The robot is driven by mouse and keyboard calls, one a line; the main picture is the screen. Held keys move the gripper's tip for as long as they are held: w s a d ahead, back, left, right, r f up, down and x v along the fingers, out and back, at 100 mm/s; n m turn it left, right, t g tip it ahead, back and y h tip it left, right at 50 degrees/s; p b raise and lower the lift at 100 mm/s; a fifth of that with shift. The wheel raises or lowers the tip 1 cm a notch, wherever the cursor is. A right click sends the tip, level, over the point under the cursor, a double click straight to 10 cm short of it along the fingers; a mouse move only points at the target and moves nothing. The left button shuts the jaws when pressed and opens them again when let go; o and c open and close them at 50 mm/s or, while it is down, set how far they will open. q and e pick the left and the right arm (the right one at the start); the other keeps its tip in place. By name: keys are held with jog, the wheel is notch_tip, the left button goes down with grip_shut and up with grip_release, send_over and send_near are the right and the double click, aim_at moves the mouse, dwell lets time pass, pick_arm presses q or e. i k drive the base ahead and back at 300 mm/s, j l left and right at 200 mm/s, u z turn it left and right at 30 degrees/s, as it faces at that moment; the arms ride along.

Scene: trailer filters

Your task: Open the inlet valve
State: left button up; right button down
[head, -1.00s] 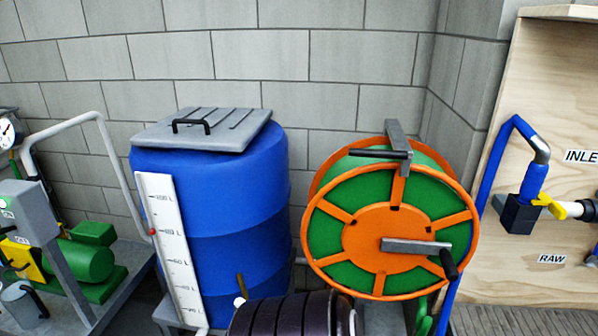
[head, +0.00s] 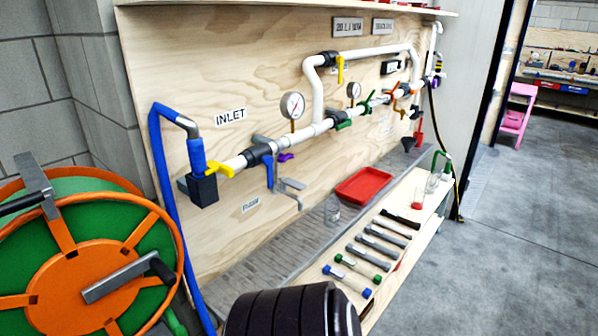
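The INLET label (head: 230,117) is on the plywood board in the head view. Below it a blue hose (head: 163,180) curves over into a dark block (head: 201,188). A yellow handle (head: 218,169) sits beside the block on the white pipe, roughly in line with it. Farther right, a dark fitting with a blue lever (head: 269,172) hangs down across the pipe. I cannot tell which of these two is the inlet valve. Neither gripper is in view; a dark ribbed part of my own body shows at the bottom.
A hose reel (head: 85,265) stands at the left. The pipe carries gauges (head: 292,106) and several coloured levers. A bench (head: 408,250) below holds a red tray (head: 371,185) and a row of tools (head: 370,247). Clear grey floor (head: 510,260) lies at right.

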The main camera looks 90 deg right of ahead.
aim_at(270, 174)
jog(key=z, duration=2.55)
jog(key=u, duration=0.4)
jog(key=i+l+u, duration=0.1)
jog(key=l+u, duration=0.85)
jog(key=l, duration=0.25)
jog(key=k+l+u, duration=0.15)
jog(key=l+u, duration=0.35)
jog(key=l, duration=0.1)
